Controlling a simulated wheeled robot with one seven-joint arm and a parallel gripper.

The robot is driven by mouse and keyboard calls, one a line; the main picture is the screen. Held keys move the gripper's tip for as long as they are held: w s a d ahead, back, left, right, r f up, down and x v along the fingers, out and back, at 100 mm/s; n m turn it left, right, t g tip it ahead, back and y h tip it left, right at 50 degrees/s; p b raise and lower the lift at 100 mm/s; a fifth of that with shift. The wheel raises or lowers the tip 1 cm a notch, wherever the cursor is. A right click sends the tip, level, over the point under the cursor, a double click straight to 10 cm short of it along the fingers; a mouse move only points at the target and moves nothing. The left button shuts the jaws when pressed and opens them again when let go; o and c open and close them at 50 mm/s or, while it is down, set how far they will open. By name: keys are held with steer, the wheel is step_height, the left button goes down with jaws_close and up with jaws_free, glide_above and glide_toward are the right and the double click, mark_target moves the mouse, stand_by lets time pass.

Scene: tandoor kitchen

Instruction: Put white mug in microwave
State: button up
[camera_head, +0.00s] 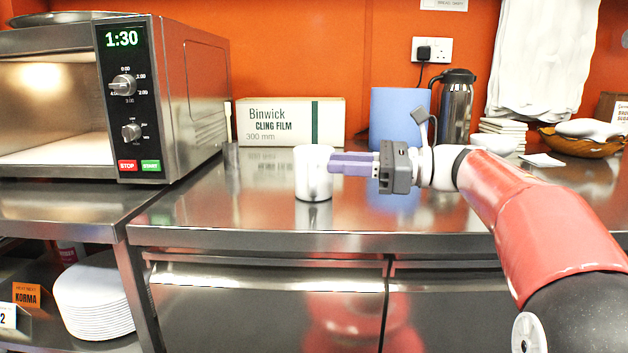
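The white mug (313,172) stands upright on the steel counter, right of the microwave. My gripper (340,164) reaches in from the right, level with the counter. Its purple fingertips overlap the mug's right edge in the picture. I cannot tell whether they are around the mug or only beside it, nor how far apart they are. The microwave (168,95) stands at the left with its front open. Its lit, empty-looking cavity (45,105) faces me, and its left part is cut off by the frame.
A cling film box (290,122) stands behind the mug. A blue container (398,117), a steel flask (457,107), a stack of small items (502,132) and a wooden bowl (580,142) stand at the back right. Plates (93,297) sit on a lower left shelf. The front counter is clear.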

mark_target(314, 176)
step_height(314, 176, down, 4)
steer(key=shift+r, duration=0.25)
steer(key=shift+a+f, duration=0.1)
steer(key=shift+a, duration=0.2)
steer(key=shift+w+a+p, duration=0.2)
steer(key=shift+w+a, duration=0.05)
steer(key=shift+a, duration=0.9)
steer(key=shift+w+a+p, duration=0.2)
steer(key=shift+a, duration=0.95)
steer(key=shift+w+a+p, duration=0.2)
steer(key=shift+w+a, duration=0.05)
steer(key=shift+a, duration=0.9)
jaws_close()
